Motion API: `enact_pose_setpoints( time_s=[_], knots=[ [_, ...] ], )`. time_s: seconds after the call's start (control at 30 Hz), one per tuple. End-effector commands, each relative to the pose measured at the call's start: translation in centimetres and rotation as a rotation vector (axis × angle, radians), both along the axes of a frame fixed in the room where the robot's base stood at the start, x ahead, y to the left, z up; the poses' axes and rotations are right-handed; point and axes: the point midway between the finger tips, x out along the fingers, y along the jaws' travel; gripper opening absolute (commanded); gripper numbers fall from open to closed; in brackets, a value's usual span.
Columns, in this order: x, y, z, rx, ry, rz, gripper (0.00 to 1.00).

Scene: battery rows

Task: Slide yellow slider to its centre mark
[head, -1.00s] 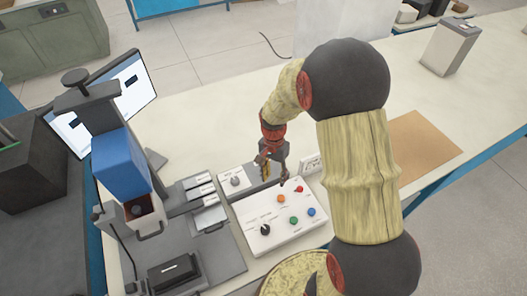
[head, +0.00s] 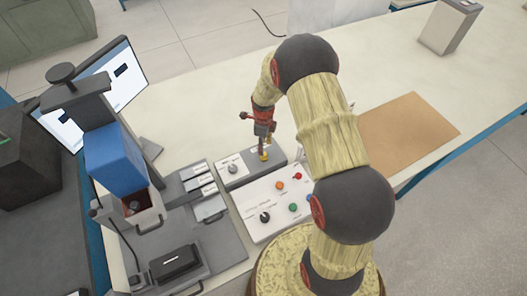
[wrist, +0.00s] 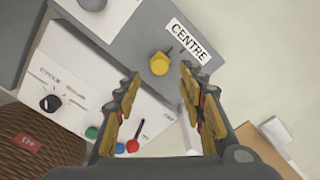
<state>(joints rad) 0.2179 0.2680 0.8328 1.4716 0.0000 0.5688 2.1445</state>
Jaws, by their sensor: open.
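The yellow slider (wrist: 159,64) is a small round knob on a grey box (wrist: 115,45), seen in the wrist view. A white label reading CENTRE (wrist: 188,40) lies beside it, to its upper right. A short dark line shows between the knob and the label. My gripper (wrist: 160,92) is open, its two fingers apart, with the knob just beyond and between the tips. In the head view my gripper (head: 263,155) is over the grey box (head: 240,172); the knob is hard to tell from the fingers there.
A white control panel (head: 248,209) with coloured buttons and a black knob stands beside the grey box. A blue-and-grey press machine (head: 118,163) stands at left. A brown board (head: 410,128) lies at right.

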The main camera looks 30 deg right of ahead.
Motion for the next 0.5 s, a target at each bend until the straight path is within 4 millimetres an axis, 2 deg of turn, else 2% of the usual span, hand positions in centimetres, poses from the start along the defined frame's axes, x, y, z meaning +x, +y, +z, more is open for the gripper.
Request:
enact_pose_setpoints(
  time_s=[0.03, 0.2, 0.33, 0.5],
  knots=[
    [-0.1, 0.0, -1.0, 0.001, 0.004, 0.0, 0.4],
    [-0.1, 0.0, -3.4, 0.001, 0.002, 0.001, 0.4],
    [0.0, 0.0, -4.5, 0.0, 0.001, 0.002, 0.4],
    [0.0, 0.0, -5.0, 0.0, 0.0, 0.002, 0.4]
  ],
)
